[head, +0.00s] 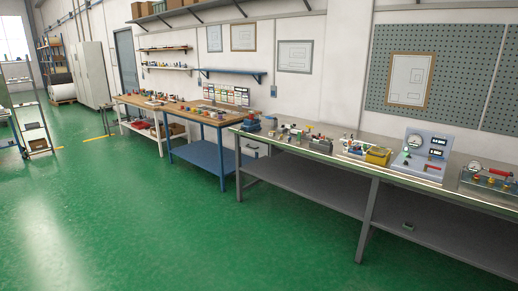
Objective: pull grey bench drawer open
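The long grey bench (318,160) runs along the wall from the middle to the right edge of the head view. Under the left end of its top is a small pale grey drawer front (254,149) with what looks like a dark handle. It seems shut, but it is small and partly shadowed, so I cannot be sure. My gripper is not in view.
A blue-legged wooden bench (205,113) stands left of the grey bench, with a white-framed bench (140,126) beyond. Instruments, including a gauge panel (423,153), cover the grey bench top. A lower shelf (320,187) spans its legs. The green floor in front is clear.

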